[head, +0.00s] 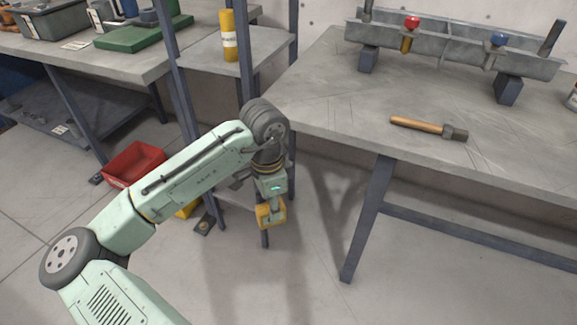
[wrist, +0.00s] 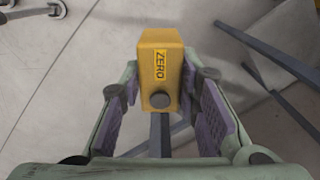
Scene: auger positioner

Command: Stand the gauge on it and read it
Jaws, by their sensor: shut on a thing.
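My gripper (wrist: 165,110) is shut on a yellow gauge (wrist: 160,62), a block marked "ZERO" with a dark round knob on its near face. In the head view the gauge (head: 271,214) hangs below my wrist, in the air over the floor, left of the right-hand workbench. A long grey metal trough (head: 450,45) lies on that workbench near the wall, on two dark blocks. The gauge's reading face is not seen.
The right workbench (head: 340,105) holds a wooden-handled hammer (head: 430,127); its middle is clear. A shelf post (head: 292,60) stands close behind my arm. A yellow cylinder (head: 228,37) stands on a shelf, a red bin (head: 134,163) on the floor. A green board (head: 145,33) lies on the left bench.

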